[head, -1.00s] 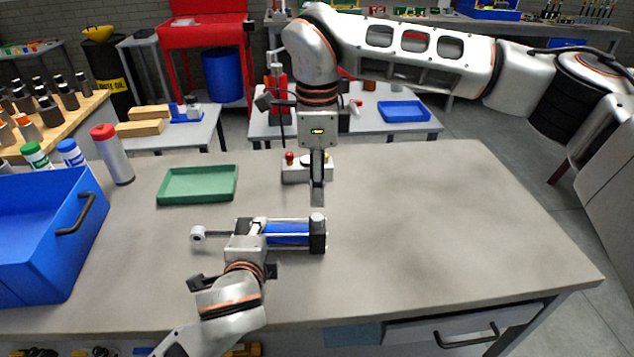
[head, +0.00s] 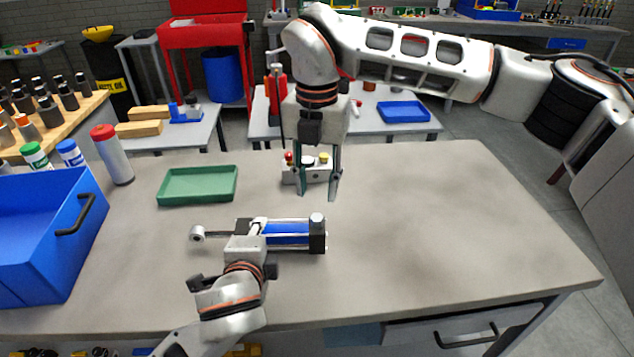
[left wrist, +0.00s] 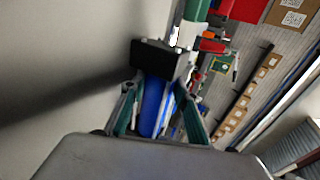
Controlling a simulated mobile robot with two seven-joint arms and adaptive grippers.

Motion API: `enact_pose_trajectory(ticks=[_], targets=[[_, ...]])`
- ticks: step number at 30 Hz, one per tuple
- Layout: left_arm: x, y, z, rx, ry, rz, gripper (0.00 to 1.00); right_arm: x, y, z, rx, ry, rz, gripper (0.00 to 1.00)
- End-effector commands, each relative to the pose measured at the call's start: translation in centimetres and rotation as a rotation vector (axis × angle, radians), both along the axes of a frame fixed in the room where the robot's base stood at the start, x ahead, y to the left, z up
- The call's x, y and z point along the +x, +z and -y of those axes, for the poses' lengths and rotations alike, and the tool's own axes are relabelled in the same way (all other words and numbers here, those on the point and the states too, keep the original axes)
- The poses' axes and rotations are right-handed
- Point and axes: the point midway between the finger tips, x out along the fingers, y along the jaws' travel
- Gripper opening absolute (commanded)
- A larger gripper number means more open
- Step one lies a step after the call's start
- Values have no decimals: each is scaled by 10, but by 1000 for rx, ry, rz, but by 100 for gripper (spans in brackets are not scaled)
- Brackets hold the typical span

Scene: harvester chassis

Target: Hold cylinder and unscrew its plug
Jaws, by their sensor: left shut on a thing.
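The cylinder (head: 287,233) is blue with silver rods and a black end block on the right. It lies across the bench, its rod and round eye pointing left. The plug (head: 317,218) is a grey round cap standing on top of the black end block. My left gripper (head: 256,228) is shut on the cylinder near its rod end. The blue barrel (left wrist: 152,106) and black end block (left wrist: 160,58) show between its fingers in the left wrist view. My right gripper (head: 318,197) is open and empty, pointing down above and behind the plug, apart from it.
A green tray (head: 197,186) lies behind the cylinder to the left. A control box with buttons (head: 292,175) stands behind my right gripper. A large blue bin (head: 45,235) and a red-capped bottle (head: 113,158) are at left. The bench's right side is clear.

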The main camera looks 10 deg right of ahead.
Motion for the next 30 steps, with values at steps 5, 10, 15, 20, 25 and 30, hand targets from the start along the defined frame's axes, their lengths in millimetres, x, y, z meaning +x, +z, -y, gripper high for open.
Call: enact_pose_trajectory(ticks=[5,10,15,20,25,30], targets=[[0,0,0,0,-1,0,0,0,0,0,0,-323,0,33],[0,0,0,0,-1,0,0,0,0,0,1,-638,-1,33],[0,0,0,0,-1,0,0,0,0,0,0,-953,1,33],[0,0,0,0,-1,0,0,0,0,0,1,-1233,0,33],[0,0,0,0,-1,0,0,0,0,0,1,-1454,0,33],[0,0,0,0,-1,0,0,0,0,0,0,-1565,0,33]])
